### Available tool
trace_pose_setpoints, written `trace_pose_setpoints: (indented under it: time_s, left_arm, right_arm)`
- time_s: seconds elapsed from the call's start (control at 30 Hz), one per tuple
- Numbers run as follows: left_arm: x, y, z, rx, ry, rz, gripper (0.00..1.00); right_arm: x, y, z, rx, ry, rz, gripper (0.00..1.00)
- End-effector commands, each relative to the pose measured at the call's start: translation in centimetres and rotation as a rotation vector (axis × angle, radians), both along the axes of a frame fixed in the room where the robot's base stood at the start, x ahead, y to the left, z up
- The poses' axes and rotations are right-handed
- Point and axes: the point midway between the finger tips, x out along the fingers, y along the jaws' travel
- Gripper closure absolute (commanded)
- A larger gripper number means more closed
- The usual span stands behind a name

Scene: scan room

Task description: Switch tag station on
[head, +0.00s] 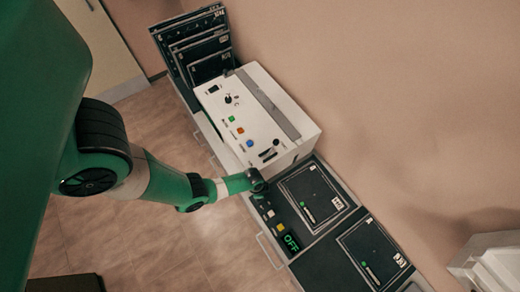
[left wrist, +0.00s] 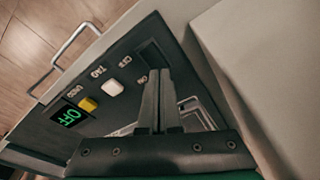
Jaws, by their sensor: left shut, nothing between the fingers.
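The tag station is a dark panel (head: 291,261) on the counter, just below the white box in the head view. Its display (head: 290,242) glows green and reads OFF; it also shows in the left wrist view (left wrist: 69,117). Beside the display are a yellow button (left wrist: 88,103) and a white button (left wrist: 113,87), with small upside-down white lettering next to them. My left gripper (left wrist: 160,78) is shut and empty, its fingers over the panel's end away from the display. In the head view my left gripper (head: 258,183) is small and its fingers are mostly hidden.
A white box (head: 263,118) with green, orange and blue buttons stands close to the gripper. Black framed cassettes (head: 200,45) stand behind it. Flat dark panels with green marks (head: 312,193) lie to the right. A drawer handle (head: 268,251) sticks out in front.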

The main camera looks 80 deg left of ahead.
Motion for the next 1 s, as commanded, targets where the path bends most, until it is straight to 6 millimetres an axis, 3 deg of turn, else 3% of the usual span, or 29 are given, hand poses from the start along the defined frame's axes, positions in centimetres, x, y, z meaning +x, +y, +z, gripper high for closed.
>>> trace_pose_setpoints:
  time_s: [0.73,1.0]
  left_arm:
    - [0.0,0.0,-1.2,0.000,0.001,0.000,1.00]
    - [0.0,0.0,0.6,0.000,0.001,0.000,1.00]
  right_arm:
    - [0.0,0.0,-1.1,0.000,0.000,0.000,1.00]
    - [0.0,0.0,0.6,0.000,0.000,0.000,1.00]
